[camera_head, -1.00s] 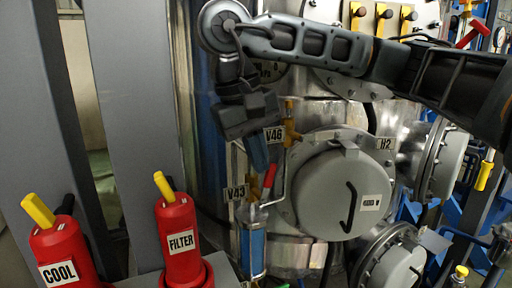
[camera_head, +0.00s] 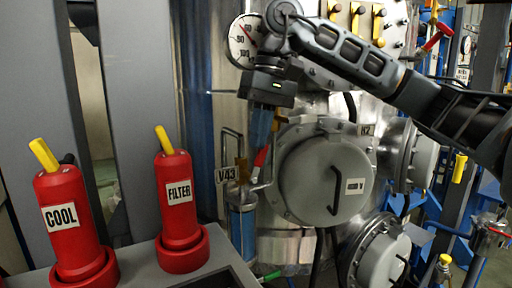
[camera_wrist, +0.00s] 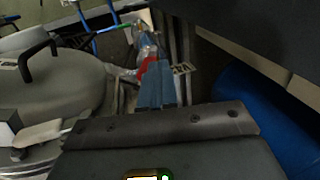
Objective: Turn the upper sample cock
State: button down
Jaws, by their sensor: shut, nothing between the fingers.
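My gripper (camera_head: 260,143) points downward in front of the vessel, its blue fingers together with nothing between them. A red-handled cock (camera_head: 261,158) with a metal body sits just below the fingertips, beside the V43 tag (camera_head: 227,174) and above a blue cylinder (camera_head: 242,230). In the wrist view, the closed blue fingers (camera_wrist: 158,70) overlap the red handle (camera_wrist: 147,64); I cannot tell whether they touch it. The brass valve and V46 tag are hidden behind my gripper in the head view. The frames do not show which valve is the upper sample cock.
A round grey hatch (camera_head: 318,175) with a black handle stands right of the gripper, and another hatch (camera_head: 385,262) lies below. Red COOL (camera_head: 70,222) and FILTER (camera_head: 180,205) units stand at left. A dial gauge (camera_head: 242,42) is beside the arm.

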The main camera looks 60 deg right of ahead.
jog(key=shift+s+d+f+t+y+b, duration=0.25)
jog(key=shift+d+f+t+y+b, duration=0.15)
jog(key=shift+y+b, duration=0.3)
jog(key=shift+s+d+r+b, duration=0.15)
jog(key=shift+r+b, duration=0.05)
jog(key=shift+b, duration=0.25)
jog(key=shift+r, duration=0.1)
